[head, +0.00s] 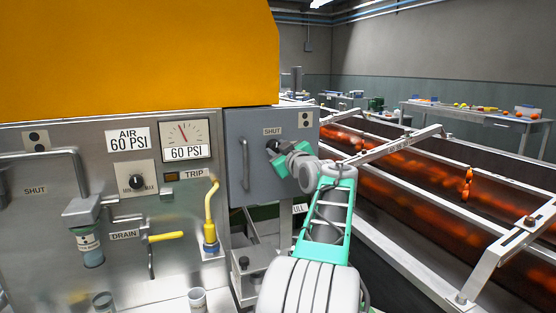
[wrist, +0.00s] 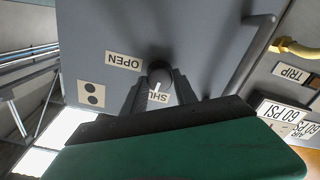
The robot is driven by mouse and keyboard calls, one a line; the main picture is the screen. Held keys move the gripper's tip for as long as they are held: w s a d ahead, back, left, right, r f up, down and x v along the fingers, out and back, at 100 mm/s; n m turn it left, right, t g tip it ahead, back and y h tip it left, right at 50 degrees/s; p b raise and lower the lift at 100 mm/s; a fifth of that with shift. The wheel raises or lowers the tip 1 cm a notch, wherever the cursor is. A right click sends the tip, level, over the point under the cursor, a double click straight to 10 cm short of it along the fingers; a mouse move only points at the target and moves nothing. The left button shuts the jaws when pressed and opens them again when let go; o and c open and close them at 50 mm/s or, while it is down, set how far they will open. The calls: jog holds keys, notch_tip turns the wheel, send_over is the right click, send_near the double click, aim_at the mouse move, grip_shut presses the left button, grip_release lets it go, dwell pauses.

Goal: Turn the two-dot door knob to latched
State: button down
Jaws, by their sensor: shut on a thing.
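The grey door (head: 250,185) with a two-dot plate (head: 305,119) looks closed on the machine front. Its dark round knob (head: 271,146) is just below a SHUT label (head: 272,131). In the wrist view the knob (wrist: 160,74) sits between an OPEN label (wrist: 123,62) and a partly hidden SHUT label (wrist: 157,97). The knob's white mark points toward SHUT. My gripper (wrist: 160,88) is shut on the knob, one finger on each side. In the head view my gripper (head: 277,149) hides part of the knob.
A bar handle (head: 245,164) stands out on the door's left half.

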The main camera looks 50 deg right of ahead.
jog(key=shift+f+n+b, duration=0.1)
jog(key=shift+n+b, duration=0.3)
jog(key=shift+n, duration=0.2)
jog(key=c, duration=1)
grip_release()
jog(key=shift+o, duration=0.2)
jog(key=v, duration=0.7)
jog(key=shift+s+a, duration=0.2)
jog(key=shift+s, duration=0.15)
